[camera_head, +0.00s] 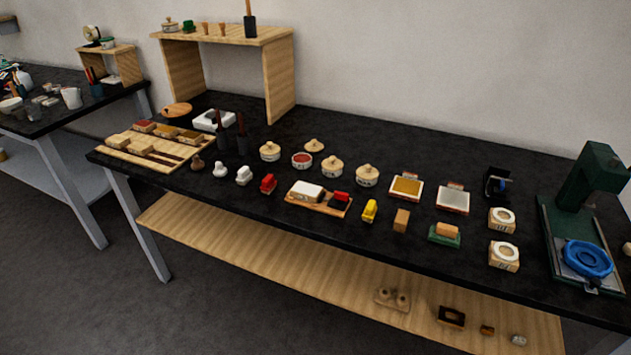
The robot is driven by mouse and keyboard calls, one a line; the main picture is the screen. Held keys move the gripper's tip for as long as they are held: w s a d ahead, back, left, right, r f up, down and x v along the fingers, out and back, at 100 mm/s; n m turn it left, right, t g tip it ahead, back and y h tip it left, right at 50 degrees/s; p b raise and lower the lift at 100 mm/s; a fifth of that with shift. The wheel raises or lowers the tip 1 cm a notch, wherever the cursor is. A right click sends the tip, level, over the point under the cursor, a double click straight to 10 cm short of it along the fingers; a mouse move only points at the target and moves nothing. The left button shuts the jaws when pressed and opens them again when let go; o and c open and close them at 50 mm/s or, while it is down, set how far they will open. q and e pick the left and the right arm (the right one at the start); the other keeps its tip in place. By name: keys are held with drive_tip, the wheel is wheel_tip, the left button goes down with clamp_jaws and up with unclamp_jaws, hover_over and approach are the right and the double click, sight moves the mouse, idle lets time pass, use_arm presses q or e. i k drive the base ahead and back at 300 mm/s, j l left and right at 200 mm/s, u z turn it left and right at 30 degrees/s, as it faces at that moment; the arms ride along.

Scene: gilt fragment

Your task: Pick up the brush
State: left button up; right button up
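Several things could be the brush, and I cannot tell for sure which one it is. A tall thing with a brown handle and a dark lower end (249,24) stands upright on top of the wooden shelf unit. Two upright dark things with reddish-brown handles, a left one (219,130) and a right one (241,134), stand on the black table near the shelf unit. Thin handles stick out of a dark cup (97,88) on the left table. Neither of my grippers is in view.
The black table (440,150) holds lidded pots (332,166), stamps, ink pads, a wooden tray (150,150) at left and a green machine (580,205) with a blue ring at right. The wooden shelf unit (280,75) stands at the back. A low wooden shelf (260,255) runs underneath.

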sight(269, 184)
drive_tip(key=i+j+z, duration=0.2)
drive_tip(key=j+z, duration=0.2)
drive_tip(key=i+j+z, duration=0.1)
drive_tip(key=j+z, duration=0.3)
drive_tip(key=j, duration=0.15)
drive_tip(key=j+z, duration=0.4)
drive_tip(key=i+j, duration=0.05)
drive_tip(key=j, duration=0.05)
